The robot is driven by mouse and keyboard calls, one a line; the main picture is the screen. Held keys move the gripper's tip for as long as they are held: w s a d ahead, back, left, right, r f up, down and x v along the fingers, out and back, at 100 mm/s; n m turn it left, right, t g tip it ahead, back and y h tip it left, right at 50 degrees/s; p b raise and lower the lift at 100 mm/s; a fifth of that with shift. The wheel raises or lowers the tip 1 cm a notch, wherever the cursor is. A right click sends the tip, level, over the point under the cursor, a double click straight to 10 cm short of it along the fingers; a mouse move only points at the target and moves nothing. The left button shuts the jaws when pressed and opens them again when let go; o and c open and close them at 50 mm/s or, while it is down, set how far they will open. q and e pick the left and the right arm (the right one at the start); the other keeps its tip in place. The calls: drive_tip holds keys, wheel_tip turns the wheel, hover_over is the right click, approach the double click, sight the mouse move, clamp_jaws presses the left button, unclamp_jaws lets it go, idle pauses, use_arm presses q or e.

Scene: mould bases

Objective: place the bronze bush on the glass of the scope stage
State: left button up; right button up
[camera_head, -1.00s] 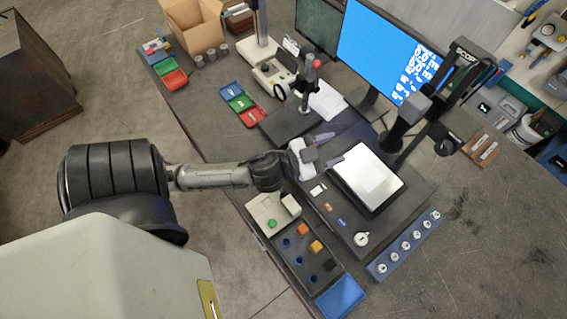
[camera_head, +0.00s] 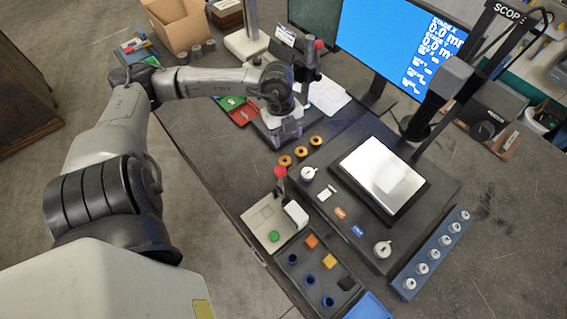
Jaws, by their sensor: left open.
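Three bronze bushes stand in a slanting row on the dark bench: a near one (camera_head: 285,161), a middle one (camera_head: 300,152) and a far one (camera_head: 316,141). My left gripper (camera_head: 287,140) is open, just behind and above the near and middle bushes, with nothing seen between its fingers. I cannot tell its height above them. The scope stage's glass (camera_head: 381,177) is a bright pale plate in a black frame, to the right, with nothing seen resting on it. My right gripper is out of view.
The scope's dark column and head (camera_head: 428,112) overhang the stage's back right. A red-knobbed press (camera_head: 266,222) stands front left of it. A white knob (camera_head: 309,174) and small coloured blocks lie left of the stage. A blue rack (camera_head: 432,254) of pins is at right.

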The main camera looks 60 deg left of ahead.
use_arm(q)
drive_tip(key=a+y, duration=0.1)
drive_tip(key=a, duration=0.1)
hover_over(285, 159)
drive_tip(key=shift+n, duration=0.3)
drive_tip(key=f, duration=0.7)
drive_tip(key=shift+s+a+f, duration=0.15)
drive_tip(key=shift+s, duration=0.05)
drive_tip(key=shift+d+f, duration=0.2)
drive_tip(key=shift+f, duration=1.4)
drive_tip(key=shift+d+f, duration=0.2)
drive_tip(key=shift+f, duration=1.35)
drive_tip(key=c, duration=0.9)
drive_tip(key=shift+o, duration=0.2)
drive_tip(key=shift+r, duration=0.1)
